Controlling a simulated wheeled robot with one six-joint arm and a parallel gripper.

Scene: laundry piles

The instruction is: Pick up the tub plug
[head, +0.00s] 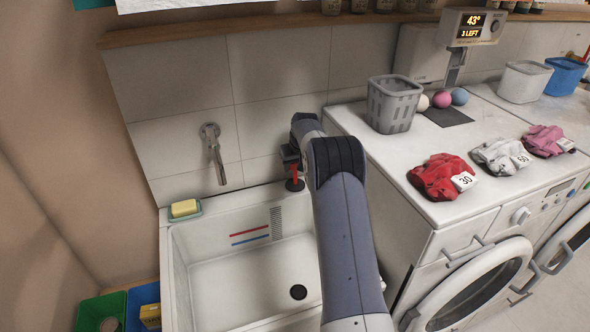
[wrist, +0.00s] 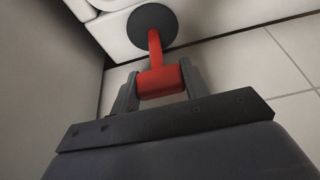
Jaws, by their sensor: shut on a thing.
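The tub plug has a dark round disc and a red stem with a red grip. In the wrist view my gripper (wrist: 160,84) is shut on the red grip, and the plug's disc (wrist: 152,26) points away from the jaws. In the head view my gripper (head: 290,156) is at the back right of the white tub (head: 183,262), near the tiled wall. The plug (head: 295,184) hangs below it with the disc down, at the tub's back ledge. I cannot tell whether the disc touches the ledge. The dark drain hole (head: 298,292) in the tub floor is uncovered.
A wall tap (head: 213,152) and a soap dish (head: 184,210) are left of my gripper. Right of my arm, the washer top (head: 375,150) holds a grey basket (head: 394,103), several balls, and red (head: 437,177), white and pink cloth piles. The tub basin is empty.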

